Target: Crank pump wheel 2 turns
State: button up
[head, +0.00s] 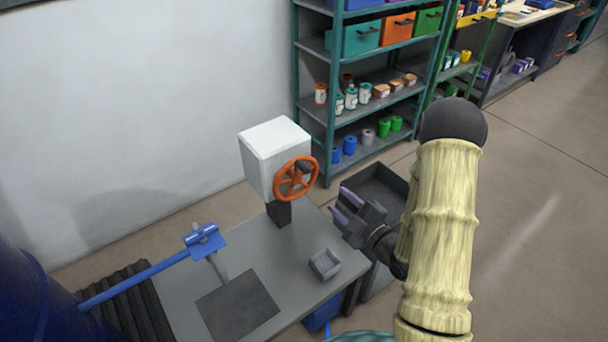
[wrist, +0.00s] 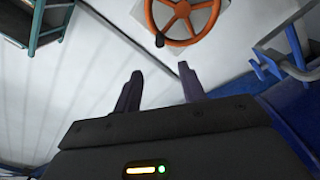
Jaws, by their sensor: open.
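The orange pump wheel (head: 296,178) is mounted on the front of a white box (head: 275,146) that stands on a dark post on the grey table. The wheel has spokes, and a dark crank knob shows at its rim in the head view. In the wrist view the wheel (wrist: 182,18) is at the top, with a dark knob (wrist: 160,40) at its lower left. My gripper (head: 343,205) is open and empty, to the right of and a little below the wheel in the head view. Its fingers (wrist: 158,88) point toward the wheel and are apart from it.
The grey table (head: 185,290) holds a small grey tray (head: 325,265) and a dark flat pad (head: 237,306). A blue bar fixture (head: 205,241) stands at left. A dark open bin (head: 375,185) is behind my gripper. A shelf (head: 330,100) stands behind.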

aim_at(307, 172)
jog(key=shift+w+a+f+b, duration=0.2)
jog(key=shift+w+a+b, duration=0.25)
jog(key=shift+b, duration=1.6)
jog(key=shift+w+b, duration=0.1)
jog(key=shift+b, duration=0.35)
jog(key=p+x, duration=0.1)
jog(key=x, duration=0.6)
jog(key=p+x, duration=0.2)
jog(key=x, duration=0.5)
jog(key=shift+w+a+r, duration=0.2)
jog(key=shift+r, duration=0.05)
grip_shut()
